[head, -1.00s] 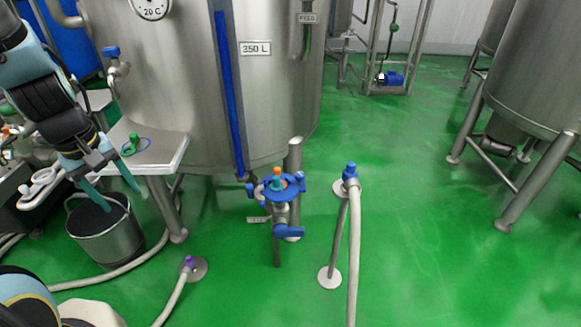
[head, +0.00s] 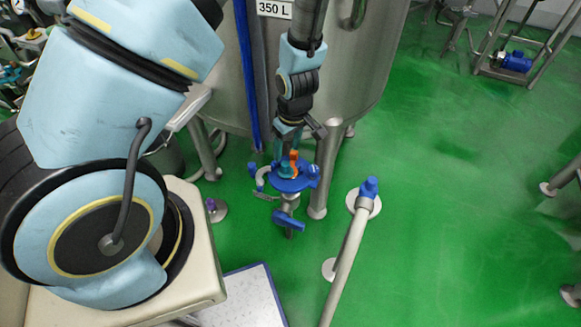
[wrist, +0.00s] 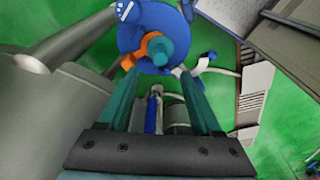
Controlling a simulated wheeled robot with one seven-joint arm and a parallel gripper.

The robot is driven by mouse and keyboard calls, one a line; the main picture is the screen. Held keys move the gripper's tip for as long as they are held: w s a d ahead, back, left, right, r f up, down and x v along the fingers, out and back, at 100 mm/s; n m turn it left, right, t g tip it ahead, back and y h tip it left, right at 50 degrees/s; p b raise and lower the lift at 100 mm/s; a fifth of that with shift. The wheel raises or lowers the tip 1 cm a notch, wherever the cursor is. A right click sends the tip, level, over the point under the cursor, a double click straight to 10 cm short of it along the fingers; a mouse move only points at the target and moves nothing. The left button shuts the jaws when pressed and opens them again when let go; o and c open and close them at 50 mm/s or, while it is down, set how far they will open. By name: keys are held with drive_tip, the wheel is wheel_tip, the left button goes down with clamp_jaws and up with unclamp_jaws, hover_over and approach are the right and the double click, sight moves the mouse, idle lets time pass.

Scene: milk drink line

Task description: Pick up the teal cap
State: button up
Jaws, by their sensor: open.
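The teal cap (wrist: 172,48) shows in the wrist view, just beyond and between the fingertips of my gripper (wrist: 158,76). It sits on a round blue plate (wrist: 136,36) beside an orange part (wrist: 140,47). My gripper is open, with nothing between its teal fingers. In the head view my gripper (head: 289,150) points down over the blue plate (head: 291,184), which is on top of a valve stand. The orange part (head: 293,160) shows there, but the teal cap is hard to tell from the teal fingers. I cannot tell whether the fingers touch the cap.
The steel tank (head: 350,75) stands close behind the valve stand. A blue valve handle (head: 288,220) is below the plate. A steel pipe with a blue top (head: 369,188) stands to the right. Green floor (head: 450,200) is open farther right.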

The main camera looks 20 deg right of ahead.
sight(286, 163)
drive_tip(key=shift+w+a+f, duration=0.1)
drive_tip(key=shift+w+f, duration=0.1)
drive_tip(key=shift+f, duration=1.7)
drive_tip(key=shift+w+a+f, duration=0.1)
drive_tip(key=shift+w+f, duration=0.1)
drive_tip(key=shift+f, duration=1.7)
drive_tip(key=shift+c, duration=0.3)
clamp_jaws()
